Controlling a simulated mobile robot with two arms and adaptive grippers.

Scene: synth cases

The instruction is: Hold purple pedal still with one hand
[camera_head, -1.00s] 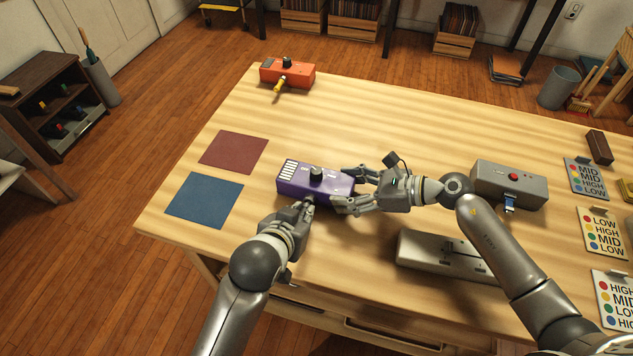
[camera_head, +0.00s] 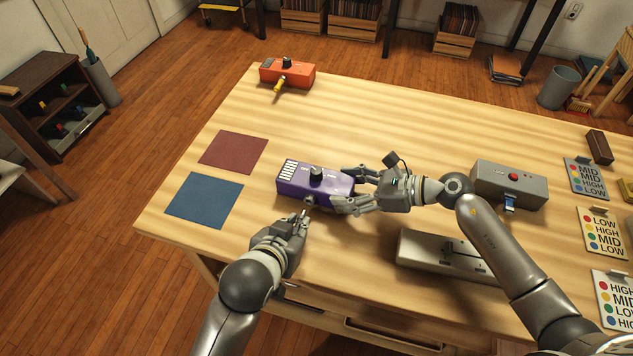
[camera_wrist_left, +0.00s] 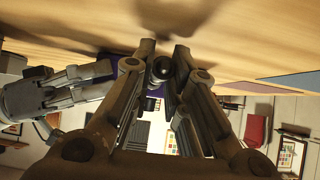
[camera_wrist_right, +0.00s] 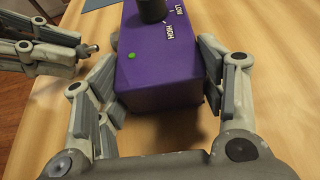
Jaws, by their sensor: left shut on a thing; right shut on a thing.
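The purple pedal (camera_head: 298,183) lies flat on the wooden table, with a black knob (camera_head: 316,173) and a white striped patch on top. My right gripper (camera_head: 342,188) is shut on its right end, one finger along each side. In the right wrist view the purple pedal (camera_wrist_right: 160,70) shows a green light and LOW and HIGH labels. My left gripper (camera_head: 302,217) is just in front of the pedal, apart from it, shut on a small plug-like piece. That piece (camera_wrist_left: 160,70) looks dark and round in the left wrist view; its metal tip (camera_wrist_right: 90,48) points toward the pedal.
Blue (camera_head: 205,200) and dark red (camera_head: 234,152) mats lie left of the pedal. An orange pedal (camera_head: 287,74) with a yellow plug stands at the back. Grey boxes (camera_head: 510,184) (camera_head: 430,257) and label cards (camera_head: 603,232) are on the right. The table behind the pedal is clear.

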